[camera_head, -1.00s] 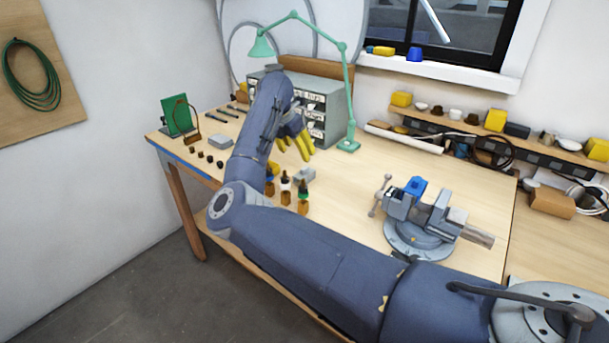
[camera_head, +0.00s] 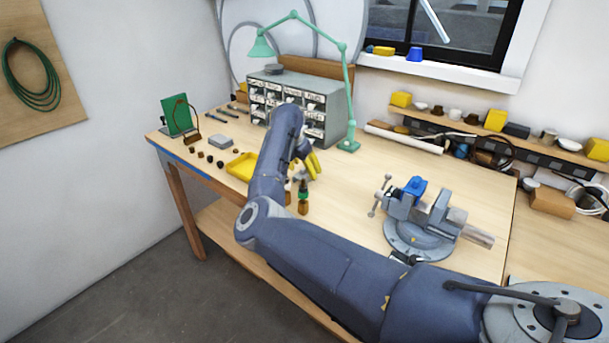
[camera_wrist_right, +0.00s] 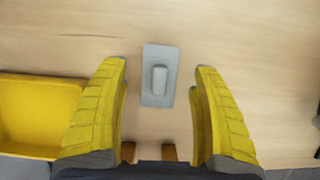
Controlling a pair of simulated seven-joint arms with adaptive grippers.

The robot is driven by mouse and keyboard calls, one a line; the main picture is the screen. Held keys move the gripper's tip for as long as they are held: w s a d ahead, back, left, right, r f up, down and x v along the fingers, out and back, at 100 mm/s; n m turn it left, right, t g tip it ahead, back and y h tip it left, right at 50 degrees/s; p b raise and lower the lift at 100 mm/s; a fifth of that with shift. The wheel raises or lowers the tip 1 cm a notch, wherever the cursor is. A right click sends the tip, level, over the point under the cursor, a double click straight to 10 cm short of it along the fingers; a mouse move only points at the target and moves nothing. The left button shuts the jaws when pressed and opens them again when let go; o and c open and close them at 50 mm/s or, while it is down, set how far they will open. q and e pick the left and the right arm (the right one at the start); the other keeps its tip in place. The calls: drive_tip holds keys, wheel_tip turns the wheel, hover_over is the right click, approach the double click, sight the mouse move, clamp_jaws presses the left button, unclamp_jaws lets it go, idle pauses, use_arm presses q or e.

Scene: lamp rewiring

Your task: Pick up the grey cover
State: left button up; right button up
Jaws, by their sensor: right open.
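The grey cover (camera_wrist_right: 160,95), a flat grey plate with a raised block in its middle, lies on the wooden bench in the right wrist view. My right gripper (camera_head: 312,163) has yellow fingers and points down over the bench. In the right wrist view its two fingers stand open on either side of the cover, with a gap at each side. Nothing is held. In the head view the cover is hidden by my right arm and gripper. My left gripper is not in view.
A yellow tray (camera_head: 243,166) lies left of my right gripper. A vise (camera_head: 420,228) is to the right, and a drawer cabinet (camera_head: 338,108) with a green lamp stands behind. A grey box (camera_head: 222,141) lies at the left.

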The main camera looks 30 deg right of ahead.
drive_tip(key=shift+f, duration=0.3)
drive_tip(key=c, duration=1.4)
